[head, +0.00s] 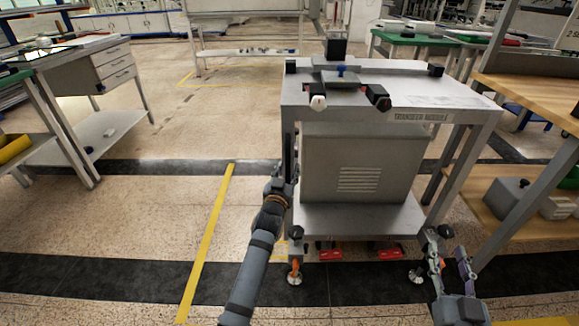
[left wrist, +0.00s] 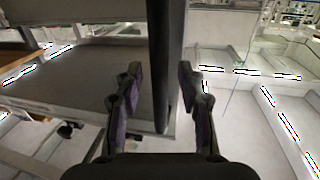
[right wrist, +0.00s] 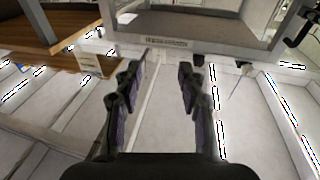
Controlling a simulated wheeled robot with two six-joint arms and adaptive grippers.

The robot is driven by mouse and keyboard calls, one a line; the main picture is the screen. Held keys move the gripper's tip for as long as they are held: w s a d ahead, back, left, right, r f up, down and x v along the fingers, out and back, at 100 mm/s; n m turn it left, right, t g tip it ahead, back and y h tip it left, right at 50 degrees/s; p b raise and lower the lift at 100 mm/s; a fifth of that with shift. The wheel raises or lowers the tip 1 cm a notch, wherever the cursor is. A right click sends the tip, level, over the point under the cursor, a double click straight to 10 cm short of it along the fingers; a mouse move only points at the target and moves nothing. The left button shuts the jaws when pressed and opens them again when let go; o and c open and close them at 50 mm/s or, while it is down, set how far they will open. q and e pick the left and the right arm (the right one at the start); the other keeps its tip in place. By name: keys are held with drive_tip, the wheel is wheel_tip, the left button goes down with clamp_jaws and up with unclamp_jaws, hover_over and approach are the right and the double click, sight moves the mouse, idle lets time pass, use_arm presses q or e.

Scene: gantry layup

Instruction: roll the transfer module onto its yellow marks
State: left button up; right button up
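The transfer module (head: 405,137) is a grey, labelled cart with a cabinet on its lower shelf, standing in front of me. My left gripper (head: 284,172) is at its left front post, by a dark upright bar (head: 289,146). In the left wrist view the dark bar (left wrist: 166,60) runs between the open fingers; I cannot tell whether they touch it. My right gripper (head: 450,262) is low by the right front leg, open, with nothing visibly held in the right wrist view (right wrist: 158,85).
Red parts (head: 330,255) and an orange-and-metal foot (head: 295,271) show under the module. A wooden-topped bench (head: 535,88) stands close on the right. A drawer desk (head: 105,65) is at left. Open floor lies between desk and module.

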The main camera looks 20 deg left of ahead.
use_arm(q)
drive_tip(key=shift+w, duration=0.35)
clamp_jaws()
idle(0.3)
